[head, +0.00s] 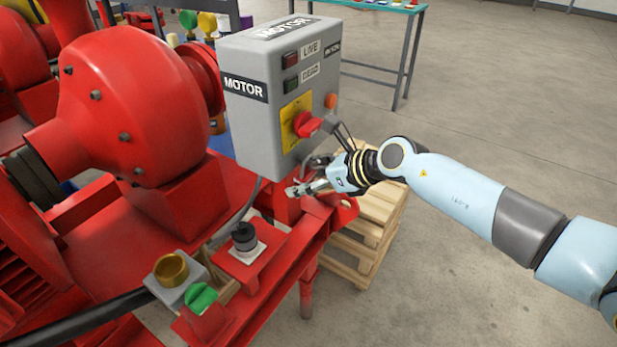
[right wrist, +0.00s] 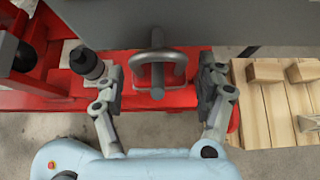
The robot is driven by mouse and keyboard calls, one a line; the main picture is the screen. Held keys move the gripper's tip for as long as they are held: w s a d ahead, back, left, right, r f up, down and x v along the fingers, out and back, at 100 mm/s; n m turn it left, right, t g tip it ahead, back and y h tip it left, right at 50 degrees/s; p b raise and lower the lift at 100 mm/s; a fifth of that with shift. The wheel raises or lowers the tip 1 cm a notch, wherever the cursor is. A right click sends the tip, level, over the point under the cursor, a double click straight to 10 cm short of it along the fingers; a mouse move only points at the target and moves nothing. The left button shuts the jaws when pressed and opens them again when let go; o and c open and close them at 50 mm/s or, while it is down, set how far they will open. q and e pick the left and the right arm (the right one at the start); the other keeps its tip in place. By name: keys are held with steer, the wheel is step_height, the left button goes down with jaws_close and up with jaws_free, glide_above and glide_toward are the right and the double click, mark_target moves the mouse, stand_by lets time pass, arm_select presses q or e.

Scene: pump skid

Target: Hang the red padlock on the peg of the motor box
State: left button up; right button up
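The grey motor box (head: 262,125) stands on the red skid; its lower face also fills the top of the right wrist view (right wrist: 235,20). A grey peg (right wrist: 157,40) points out from it. A grey metal loop, apparently the padlock's shackle (right wrist: 174,57), crosses over the peg. My right gripper (head: 310,178) is just below the box's front corner. My left gripper is not in view.
A wooden pallet stack (head: 365,225) stands right of the skid, under my right arm. A black knob (head: 244,237), a brass cup (head: 172,268) and a green handle (head: 201,297) are on the skid's near end. The floor at right is clear.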

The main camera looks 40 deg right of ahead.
steer(key=shift+s+d, duration=0.1)
steer(key=v, duration=1.1)
steer(key=shift+s+r, duration=0.25)
steer(key=shift+s, duration=0.05)
steer(key=s+f+m+h+b, duration=0.1)
steer(key=s+f+m, duration=0.3)
steer(key=f+m, duration=0.5)
steer(key=s+f+m+g+h, duration=0.1)
steer(key=s+f+m+h, duration=0.1)
steer(key=s+f+m, duration=0.55)
steer(key=s+f+m+h+b, duration=0.1)
steer(key=f+m, duration=0.8)
steer(key=f, duration=0.5)
steer(key=s+a+f+m+g, duration=0.1)
steer(key=s+f+m, duration=0.3)
steer(key=s, duration=0.4)
steer(key=s+a+f+m+g, duration=0.1)
steer(key=s+f+m+g, duration=0.3)
steer(key=s, duration=0.5)
steer(key=s+a+f+m+g+h, duration=0.1)
steer(key=s+f+m+g, duration=0.2)
steer(key=s+m, duration=0.4)
steer(key=shift+s+f, duration=0.8)
steer(key=shift+s, duration=0.35)
